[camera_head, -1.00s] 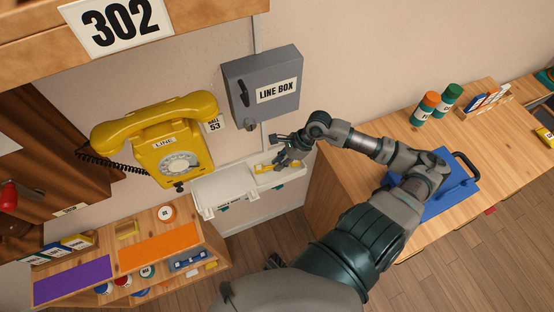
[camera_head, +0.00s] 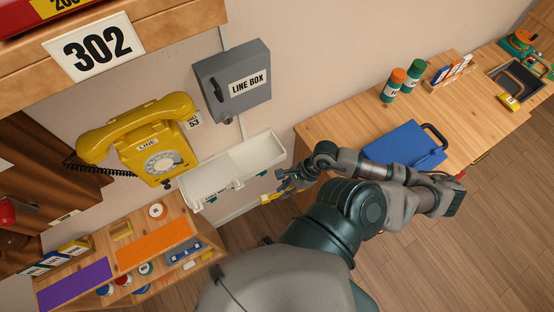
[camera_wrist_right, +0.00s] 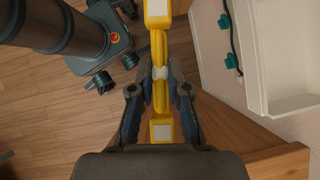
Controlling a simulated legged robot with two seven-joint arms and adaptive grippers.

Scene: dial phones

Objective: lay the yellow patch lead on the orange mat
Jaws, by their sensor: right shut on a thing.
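My right gripper (camera_head: 283,189) is shut on the yellow patch lead (camera_head: 270,198), in front of the white tray and clear of it. In the right wrist view the lead (camera_wrist_right: 160,60) runs between the fingers of the right gripper (camera_wrist_right: 160,92), a yellow bundle with a white band at its middle and a pale-faced plug at each end. The orange mat (camera_head: 154,244) lies flat and bare on the wooden shelf at lower left, to the left of the gripper. My left gripper is not in view.
The white two-part tray (camera_head: 258,153) on the wall looks empty. A purple mat (camera_head: 74,286) lies left of the orange one. A blue case (camera_head: 404,145) lies on the right bench.

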